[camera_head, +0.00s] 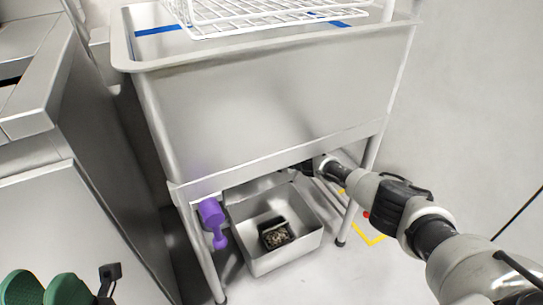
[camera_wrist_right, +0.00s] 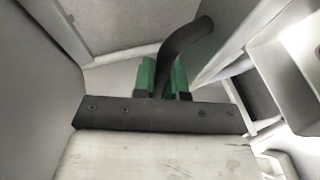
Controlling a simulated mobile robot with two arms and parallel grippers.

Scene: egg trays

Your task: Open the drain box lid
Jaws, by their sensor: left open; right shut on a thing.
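A grey metal box (camera_head: 252,259) with an open top stands on the floor under the sink. A dark basket-like object (camera_head: 276,233) with speckled contents is inside it. I cannot make out a lid clearly in the head view. My right gripper (camera_wrist_right: 162,78) has its green fingers shut on a curved black handle (camera_wrist_right: 188,38) in the right wrist view; what the handle is fixed to is unclear. In the head view the right fingers are hidden under the sink. My left gripper (camera_head: 44,288) is open and empty at the bottom left, far from the box.
A large metal sink (camera_head: 270,95) with a white wire rack (camera_head: 250,15) stands above the box. Its legs (camera_head: 357,200) flank the box. A purple fitting (camera_head: 211,215) hangs at the left. A metal cabinet (camera_head: 75,225) stands at left.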

